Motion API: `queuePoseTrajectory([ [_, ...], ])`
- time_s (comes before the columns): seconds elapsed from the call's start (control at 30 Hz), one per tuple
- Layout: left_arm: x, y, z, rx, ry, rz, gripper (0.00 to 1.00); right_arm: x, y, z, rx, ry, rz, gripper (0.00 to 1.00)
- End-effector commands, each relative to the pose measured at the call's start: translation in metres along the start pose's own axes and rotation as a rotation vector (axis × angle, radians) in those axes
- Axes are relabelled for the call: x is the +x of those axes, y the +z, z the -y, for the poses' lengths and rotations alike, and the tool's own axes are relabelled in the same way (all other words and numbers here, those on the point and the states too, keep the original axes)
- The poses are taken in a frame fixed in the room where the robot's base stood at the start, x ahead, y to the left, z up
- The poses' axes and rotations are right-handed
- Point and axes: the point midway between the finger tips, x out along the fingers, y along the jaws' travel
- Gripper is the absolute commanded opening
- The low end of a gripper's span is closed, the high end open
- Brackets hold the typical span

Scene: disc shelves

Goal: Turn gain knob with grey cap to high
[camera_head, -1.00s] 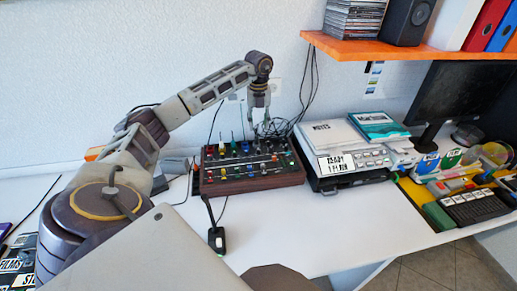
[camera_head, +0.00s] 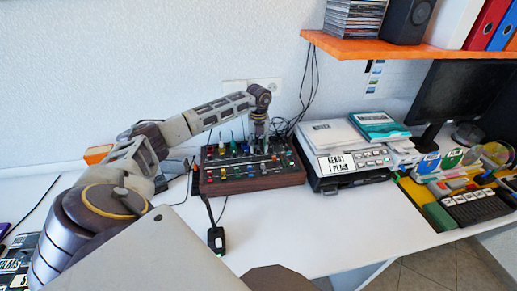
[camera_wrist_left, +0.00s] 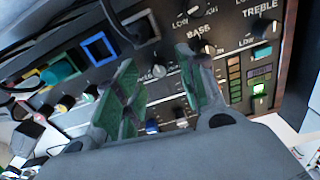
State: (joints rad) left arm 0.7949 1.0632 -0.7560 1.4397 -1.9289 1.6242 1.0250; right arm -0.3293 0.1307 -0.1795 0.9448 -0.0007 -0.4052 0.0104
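The mixer (camera_head: 250,183) is a dark box with wooden sides and rows of coloured knobs, on the white desk. My left gripper (camera_head: 258,149) points down over its right part, low above the panel. In the left wrist view my left gripper (camera_wrist_left: 155,58) has its two green-padded fingers apart, with a grey-capped knob (camera_wrist_left: 158,70) showing between them near the tips. I cannot tell whether they touch it, or read its label. Fingers hide part of the panel. Knobs by the BASS (camera_wrist_left: 206,48) and TREBLE (camera_wrist_left: 263,29) labels lie to the right. My right gripper is out of view.
A small black microphone (camera_head: 216,238) stands in front of the mixer. A printer-like device (camera_head: 352,163) is at its right, and an orange shelf (camera_head: 400,47) hangs above. Cables run behind the mixer.

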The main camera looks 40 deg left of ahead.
Motion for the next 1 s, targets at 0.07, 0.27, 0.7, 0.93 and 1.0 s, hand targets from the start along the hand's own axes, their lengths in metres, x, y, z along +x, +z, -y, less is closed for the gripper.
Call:
queuePoseTrajectory([
  [0.07, 0.007, 0.000, 0.000, 0.000, 0.001, -0.001, 0.40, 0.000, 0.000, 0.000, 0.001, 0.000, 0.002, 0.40],
  [0.27, 0.016, 0.000, 0.000, 0.000, 0.001, 0.000, 0.40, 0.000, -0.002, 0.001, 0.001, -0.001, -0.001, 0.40],
  [0.7, 0.017, 0.000, 0.000, 0.000, 0.001, 0.000, 0.20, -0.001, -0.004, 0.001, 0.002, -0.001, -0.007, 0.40],
  [0.93, 0.016, 0.000, 0.000, 0.000, 0.001, 0.000, 0.00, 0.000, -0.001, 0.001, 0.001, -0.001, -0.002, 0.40],
  [1.0, 0.016, 0.000, 0.000, 0.001, 0.001, 0.000, 0.00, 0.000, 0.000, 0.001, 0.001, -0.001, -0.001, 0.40],
])
